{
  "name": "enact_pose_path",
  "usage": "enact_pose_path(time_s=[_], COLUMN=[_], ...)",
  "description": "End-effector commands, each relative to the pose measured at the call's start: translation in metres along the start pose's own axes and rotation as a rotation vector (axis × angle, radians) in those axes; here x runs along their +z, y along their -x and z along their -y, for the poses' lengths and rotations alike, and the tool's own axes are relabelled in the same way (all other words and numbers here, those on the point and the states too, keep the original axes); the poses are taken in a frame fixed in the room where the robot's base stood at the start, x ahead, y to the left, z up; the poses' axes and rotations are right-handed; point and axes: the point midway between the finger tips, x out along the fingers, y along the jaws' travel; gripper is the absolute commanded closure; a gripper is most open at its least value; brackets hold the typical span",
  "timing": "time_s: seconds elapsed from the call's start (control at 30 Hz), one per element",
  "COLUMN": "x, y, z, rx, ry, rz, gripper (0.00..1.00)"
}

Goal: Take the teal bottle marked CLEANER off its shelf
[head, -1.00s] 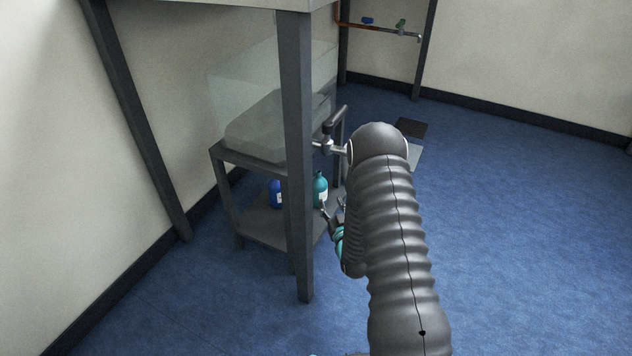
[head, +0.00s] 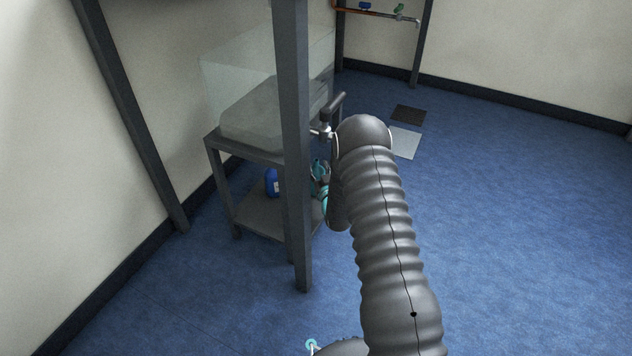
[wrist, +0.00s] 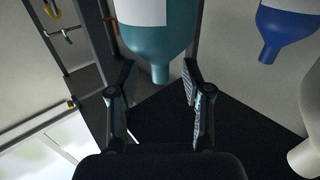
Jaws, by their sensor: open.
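The teal bottle (wrist: 158,45) with a white label shows large in the wrist view, its narrow neck pointing down the picture between my fingers. My gripper (wrist: 158,85) is open, one finger on each side of the neck; I cannot tell whether either touches it. In the head view the teal bottle (head: 318,170) is mostly hidden by my gripper (head: 322,188) and arm, on the lower shelf (head: 262,217) of the stand. The word on the label cannot be read.
A blue bottle (head: 271,182) stands left of the teal one on the same shelf; it also shows in the wrist view (wrist: 286,25). A pale bottle (wrist: 306,157) is at the wrist view's right edge. A dark post (head: 291,150) and a clear tank (head: 262,100) are close by.

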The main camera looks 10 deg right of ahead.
Motion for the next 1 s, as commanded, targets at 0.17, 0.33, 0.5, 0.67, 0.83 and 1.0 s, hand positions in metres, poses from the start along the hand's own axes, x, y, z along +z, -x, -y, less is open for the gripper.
enact_pose_path(time_s=[0.17, 0.33, 0.5, 0.67, 0.83, 1.0], x=[0.002, 0.002, 0.001, 0.001, 0.001, 0.000], y=[-0.022, -0.027, -0.027, -0.027, -0.027, -0.027], z=[0.001, 0.001, 0.000, 0.000, 0.000, 0.000], rx=[0.000, 0.000, 0.000, 0.000, 0.000, 0.000], ry=[0.000, 0.000, 0.001, 0.001, 0.001, 0.001], rz=[-0.001, 0.002, 0.002, 0.001, 0.001, 0.000], gripper=[0.51, 0.51, 0.56, 0.96, 1.00, 1.00])
